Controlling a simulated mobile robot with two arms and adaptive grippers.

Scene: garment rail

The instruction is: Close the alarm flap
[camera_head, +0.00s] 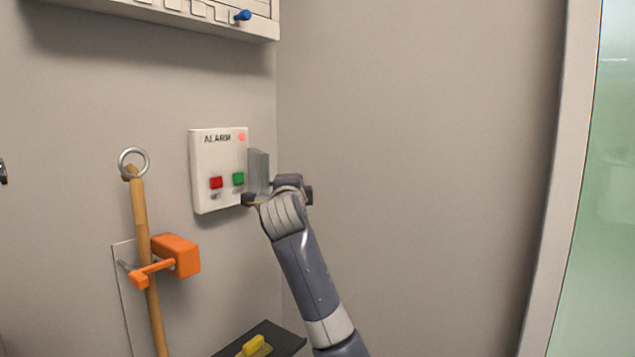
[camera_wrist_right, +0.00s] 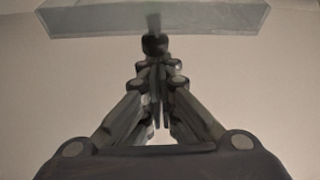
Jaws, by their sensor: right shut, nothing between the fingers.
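The white alarm box (camera_head: 205,160) is on the wall, with a red button (camera_head: 216,182) and a green button (camera_head: 238,178) on its face and a reddish light at its top. The grey see-through alarm flap (camera_head: 258,168) stands open, sticking out from the box's right edge. In the right wrist view the flap (camera_wrist_right: 155,17) crosses the top. My right gripper (camera_head: 249,200) is at the flap's lower end; its shut, empty fingertips (camera_wrist_right: 155,46) lie close to the flap's edge. I cannot tell whether they touch it.
A wooden pole with a ring (camera_head: 139,200) hangs in an orange holder (camera_head: 176,256) at the left. A white panel with a blue knob (camera_head: 242,15) is above. A dark tray (camera_head: 285,338) with a yellow thing is below. The right wall is bare.

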